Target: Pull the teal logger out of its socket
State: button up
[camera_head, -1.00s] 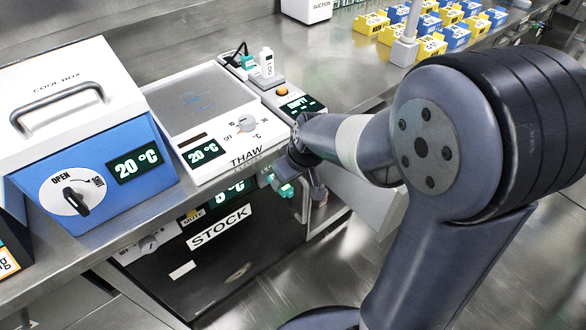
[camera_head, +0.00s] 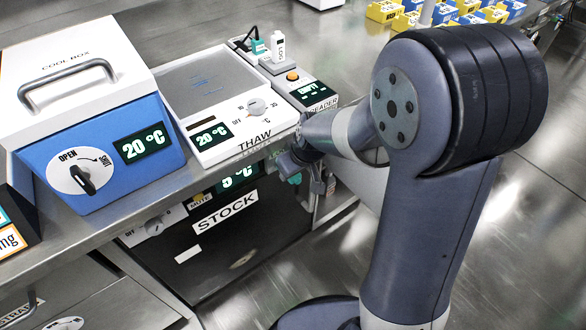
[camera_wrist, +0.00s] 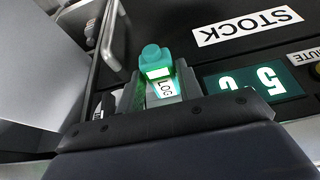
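The teal logger (camera_wrist: 152,58) shows in the wrist view, with a teal head and a lit white "LOG" label. It is by the front of the dark STOCK unit (camera_head: 225,245), beside the "5" display. My gripper (camera_wrist: 162,90) has a finger on each side of the logger's labelled part. I cannot tell whether the fingers touch it. In the head view my gripper (camera_head: 304,172) is at the unit's upper right corner and mostly hides the logger. The socket is not clearly visible.
A THAW plate (camera_head: 195,80) and a reader (camera_head: 305,92) with a white LOG piece (camera_head: 278,46) stand on the bench above. The blue and white cool box (camera_head: 85,110) is at left. Yellow and blue boxes (camera_head: 440,12) are at the far right. Open floor lies right.

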jog(key=c, duration=0.5)
jog(key=shift+c, duration=0.2)
jog(key=shift+s+d, duration=0.3)
jog(key=shift+s, duration=0.1)
jog(key=shift+s+d+b, duration=0.4)
jog(key=shift+s+d, duration=0.05)
jog(key=shift+s, duration=0.2)
jog(key=shift+s+d+b, duration=0.4)
jog(key=shift+s, duration=0.25)
